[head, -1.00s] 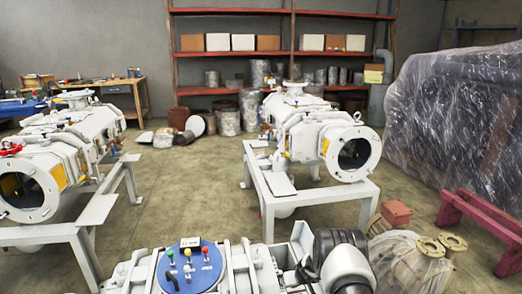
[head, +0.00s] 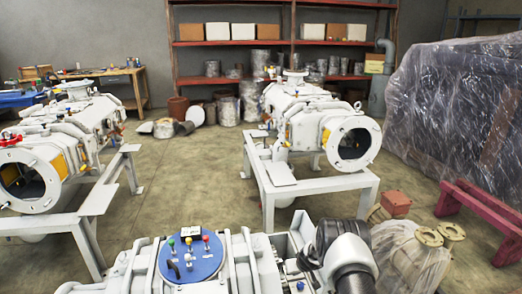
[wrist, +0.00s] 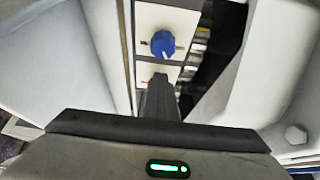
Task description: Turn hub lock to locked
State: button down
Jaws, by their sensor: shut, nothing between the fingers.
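A blue knob (wrist: 163,43) with a pale pointer line sits on a white plate in the wrist view, in a narrow recess between pale housings. The line points down and slightly right. No label is readable, so I cannot tell for certain that this is the hub lock. My gripper (wrist: 160,82) is shut and empty, its fingertips a little below the knob in the picture and apparently apart from it. The fingers partly cover a second white plate with a small reddish part (wrist: 151,82). In the head view my arm hides the knob and gripper.
Pale walls flank the recess closely, with a bolt head (wrist: 295,134) at right. In the head view, the near machine has a blue panel (head: 205,268) with coloured buttons. Other white vacuum machines (head: 300,115) stand behind on frames. A plastic-wrapped load (head: 440,120) stands right.

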jog(key=shift+w+d+r, duration=0.1)
jog(key=shift+w+d, duration=0.15)
jog(key=shift+d, duration=0.35)
jog(key=shift+s+d, duration=0.1)
jog(key=shift+d, duration=0.05)
jog(key=shift+s, duration=0.25)
notch_tip(320, 180, up, 6)
jog(key=p, duration=0.3)
jog(key=shift+s, duration=0.1)
